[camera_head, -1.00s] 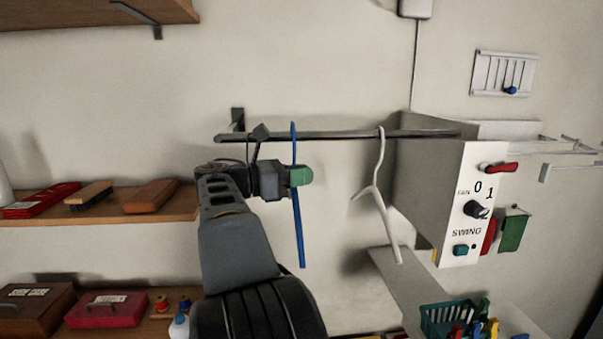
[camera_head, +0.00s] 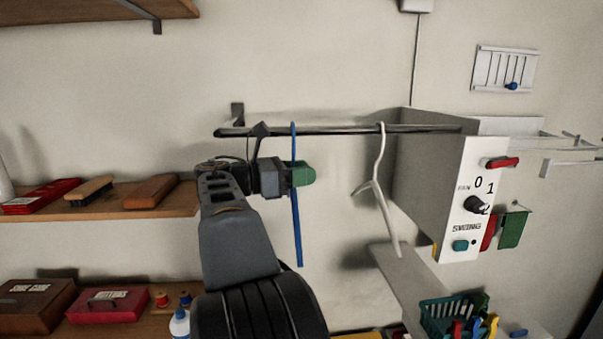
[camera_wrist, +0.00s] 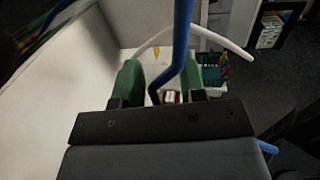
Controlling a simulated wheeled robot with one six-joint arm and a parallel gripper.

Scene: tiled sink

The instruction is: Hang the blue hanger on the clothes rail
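The blue hanger (camera_head: 297,225) hangs edge-on at the clothes rail (camera_head: 335,130). Its hook top shows just above the rail, so it appears to be over it. My gripper (camera_head: 300,174) is below the rail at the hanger's upper part. In the wrist view the blue hanger (camera_wrist: 184,45) runs down between the two green fingers of my gripper (camera_wrist: 163,85). The fingers stand apart, with a gap beside the hanger, so the gripper looks open around it. The hook's far side is hidden.
A white hanger (camera_head: 383,195) hangs on the rail to the right. A grey box with a switch panel (camera_head: 470,205) stands by the rail's right end. A green basket (camera_head: 445,318) is low at the right. Shelves (camera_head: 110,209) with brushes and boxes lie to the left.

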